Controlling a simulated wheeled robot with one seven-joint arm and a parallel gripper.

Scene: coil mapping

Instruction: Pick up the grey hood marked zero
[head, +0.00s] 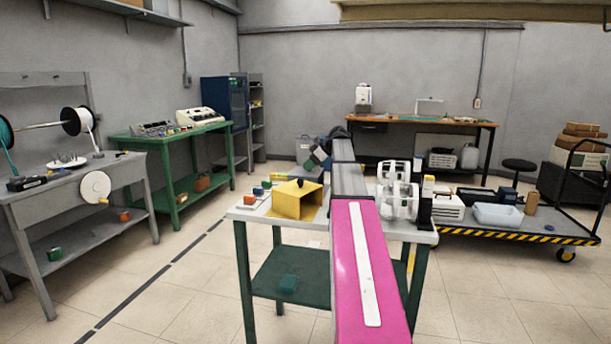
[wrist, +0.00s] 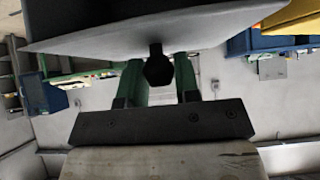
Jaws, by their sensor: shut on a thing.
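In the wrist view, a grey hood (wrist: 160,30) fills the top of the picture, with a dark knob (wrist: 159,66) on it. My gripper (wrist: 159,78) has its green fingers on either side of the knob and is shut on it. No zero mark is visible on the part of the hood that shows. In the head view, my arm reaches over the table (head: 257,214) and hides much of its middle, and I cannot make out the grey hood clearly there. Whether the hood touches the table is not clear.
A yellow hood (head: 297,203) with a dark knob stands on the table left of my arm, near small coloured blocks. White reel equipment (head: 398,190) stands on the right. A loaded trolley (head: 510,235) is farther right. A green bench (head: 170,138) is at the left.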

